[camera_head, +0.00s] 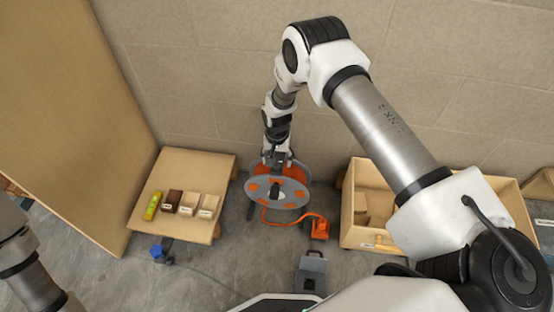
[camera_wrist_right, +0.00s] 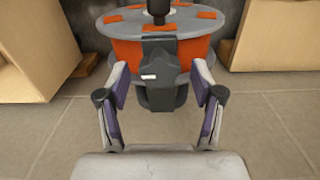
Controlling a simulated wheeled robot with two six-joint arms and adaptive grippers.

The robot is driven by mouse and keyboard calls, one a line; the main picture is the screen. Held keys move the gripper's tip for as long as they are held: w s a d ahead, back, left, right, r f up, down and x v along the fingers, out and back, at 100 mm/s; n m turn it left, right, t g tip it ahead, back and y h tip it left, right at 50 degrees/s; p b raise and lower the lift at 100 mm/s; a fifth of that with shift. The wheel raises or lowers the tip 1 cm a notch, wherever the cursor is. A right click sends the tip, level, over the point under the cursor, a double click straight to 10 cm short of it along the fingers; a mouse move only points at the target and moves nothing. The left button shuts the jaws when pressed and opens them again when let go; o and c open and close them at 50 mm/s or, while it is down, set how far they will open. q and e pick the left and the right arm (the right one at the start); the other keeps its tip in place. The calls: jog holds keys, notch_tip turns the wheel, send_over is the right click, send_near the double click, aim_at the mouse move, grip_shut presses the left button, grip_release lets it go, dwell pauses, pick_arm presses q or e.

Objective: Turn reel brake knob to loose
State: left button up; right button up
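The reel (camera_head: 290,200) stands on the floor near the wall, a grey disc with orange patches over an orange drum. It also shows in the right wrist view (camera_wrist_right: 120,25), with a black hub (camera_wrist_right: 158,8) on top. A dark block with a small white mark, apparently the brake knob (camera_wrist_right: 158,78), sits on the reel's near side. My right gripper (camera_wrist_right: 160,80) is open, with one finger on each side of the dark block. No finger contact is clear. In the head view the right gripper (camera_head: 277,160) is at the reel's far side. My left gripper is out of view.
A low wooden table (camera_head: 180,165) with several small blocks stands left of the reel. A wooden box (camera_head: 352,200) stands right. An orange cable runs to an orange unit (camera_head: 320,228) on the floor. A wall is close behind.

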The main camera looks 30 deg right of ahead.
jog(key=c, duration=1.1)
jog(key=shift+o, duration=0.2)
jog(key=shift+n, duration=0.4)
jog(key=n, duration=0.9)
jog(key=shift+n, duration=0.4)
jog(key=n, duration=1.1)
jog(key=shift+n, duration=0.3)
